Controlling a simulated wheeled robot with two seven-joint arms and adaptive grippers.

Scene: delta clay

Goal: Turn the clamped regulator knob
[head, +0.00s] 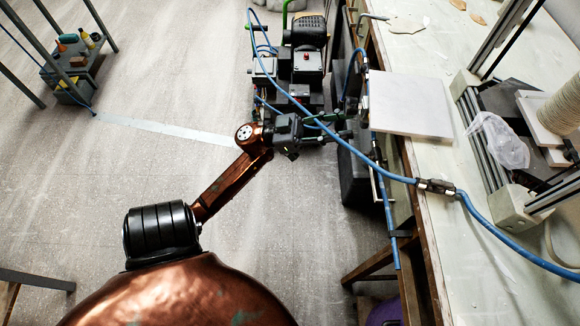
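My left gripper (328,132) reaches from the copper arm to the table's left edge, near the white square board. Its dark fingers are small against the dark machine and cable, and I cannot tell whether they are open or shut. The clamped regulator knob cannot be made out clearly; dark fittings lie around the fingertips at the table edge, and I cannot tell whether the fingers touch any of them. My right gripper is not in view.
A black compressor-like machine (303,62) stands beside the workbench (440,58). A blue hose (398,178) runs past the gripper to a metal coupling (436,186) on the bench. A white board (410,104) lies at the bench edge. The floor at left is mostly clear.

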